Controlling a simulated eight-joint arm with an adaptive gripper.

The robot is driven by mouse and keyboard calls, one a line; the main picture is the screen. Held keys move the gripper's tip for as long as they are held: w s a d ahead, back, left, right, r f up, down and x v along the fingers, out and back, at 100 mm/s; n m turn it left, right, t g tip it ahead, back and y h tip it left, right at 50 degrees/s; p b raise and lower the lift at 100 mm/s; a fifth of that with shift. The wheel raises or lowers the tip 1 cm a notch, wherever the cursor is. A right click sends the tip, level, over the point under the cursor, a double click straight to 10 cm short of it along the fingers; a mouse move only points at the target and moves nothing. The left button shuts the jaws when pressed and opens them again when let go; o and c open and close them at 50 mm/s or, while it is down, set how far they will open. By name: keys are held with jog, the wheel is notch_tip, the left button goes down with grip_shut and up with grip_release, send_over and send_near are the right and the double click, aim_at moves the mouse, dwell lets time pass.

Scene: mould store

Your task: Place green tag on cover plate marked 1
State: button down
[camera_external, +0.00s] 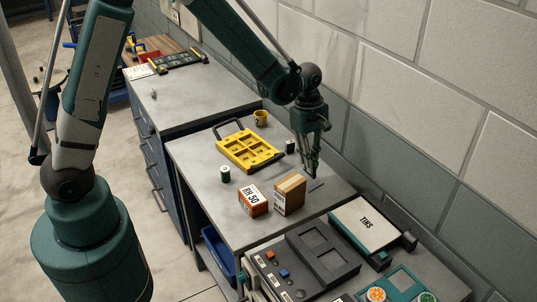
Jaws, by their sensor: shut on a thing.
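My gripper (313,174) points down above the right part of the grey bench (195,155), behind a tan box. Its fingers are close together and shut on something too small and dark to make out. I cannot tell its colour or whether it is the green tag. No thing can be surely picked out as the green tag. No plate with a readable 1 shows; a dark grey panel (322,254) with recessed plates stands at the front, its markings too small to read.
A tan box (290,195) and an orange-white box (253,200) stand near my gripper. The block wall (420,150) is close behind.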

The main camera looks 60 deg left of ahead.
jog(key=shift+f, duration=1.65)
jog(key=shift+f, duration=0.2)
jog(key=c, duration=2.5)
grip_release()
jog(key=shift+o, duration=0.2)
jog(key=shift+r, duration=0.25)
jog(key=shift+a+r, duration=0.3)
jog(key=shift+r, duration=1.65)
jog(key=shift+a+r, duration=0.3)
jog(key=shift+r, duration=1.65)
jog(key=shift+a+r, duration=0.3)
jog(key=shift+r, duration=1.65)
jog(key=shift+r, duration=0.1)
